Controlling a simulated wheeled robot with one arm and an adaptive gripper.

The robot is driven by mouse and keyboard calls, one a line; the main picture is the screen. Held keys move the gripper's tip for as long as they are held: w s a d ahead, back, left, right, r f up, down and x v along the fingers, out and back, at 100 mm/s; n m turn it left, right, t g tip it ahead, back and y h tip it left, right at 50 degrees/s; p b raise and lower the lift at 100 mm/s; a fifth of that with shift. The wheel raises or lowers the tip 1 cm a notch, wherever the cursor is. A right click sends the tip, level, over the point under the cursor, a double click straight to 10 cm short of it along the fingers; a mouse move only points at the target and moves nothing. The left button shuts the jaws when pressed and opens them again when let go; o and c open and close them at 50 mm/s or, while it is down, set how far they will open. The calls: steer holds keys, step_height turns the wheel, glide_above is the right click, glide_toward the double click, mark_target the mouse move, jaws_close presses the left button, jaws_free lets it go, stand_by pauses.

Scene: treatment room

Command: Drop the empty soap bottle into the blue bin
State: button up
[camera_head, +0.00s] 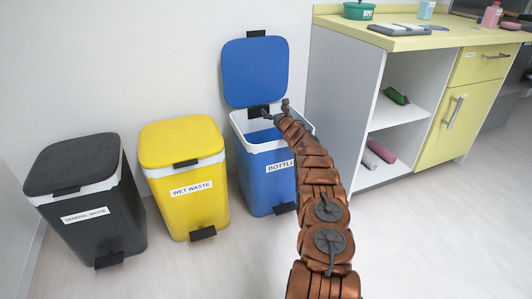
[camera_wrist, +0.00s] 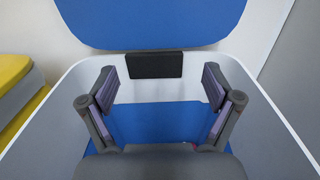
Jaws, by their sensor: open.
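The blue bin (camera_head: 262,182) stands right of the other bins, its lid (camera_head: 254,72) raised against the wall. Its label begins "BOTTLE"; my arm hides the rest. My gripper (camera_head: 275,110) is over the bin's mouth. In the wrist view my gripper (camera_wrist: 160,80) is open, with nothing between its fingertips, and the bin's white rim (camera_wrist: 272,112) surrounds it. A tiny pinkish patch shows low between the fingers inside the bin, mostly hidden by my gripper; I cannot tell what it is. A pink bottle (camera_head: 491,15) stands on the counter; whether it is the soap bottle is unclear.
A closed yellow bin (camera_head: 188,200) and a closed dark grey bin (camera_head: 90,225) stand left. The counter (camera_head: 415,42) at right holds a green pot (camera_head: 359,10), a light blue bottle (camera_head: 427,10) and a grey tray (camera_head: 398,30). The floor in front is clear.

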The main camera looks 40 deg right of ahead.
steer(key=v, duration=1.1)
steer(key=shift+s, duration=0.25)
stand_by(0.5)
steer(key=shift+r, duration=0.1)
stand_by(0.4)
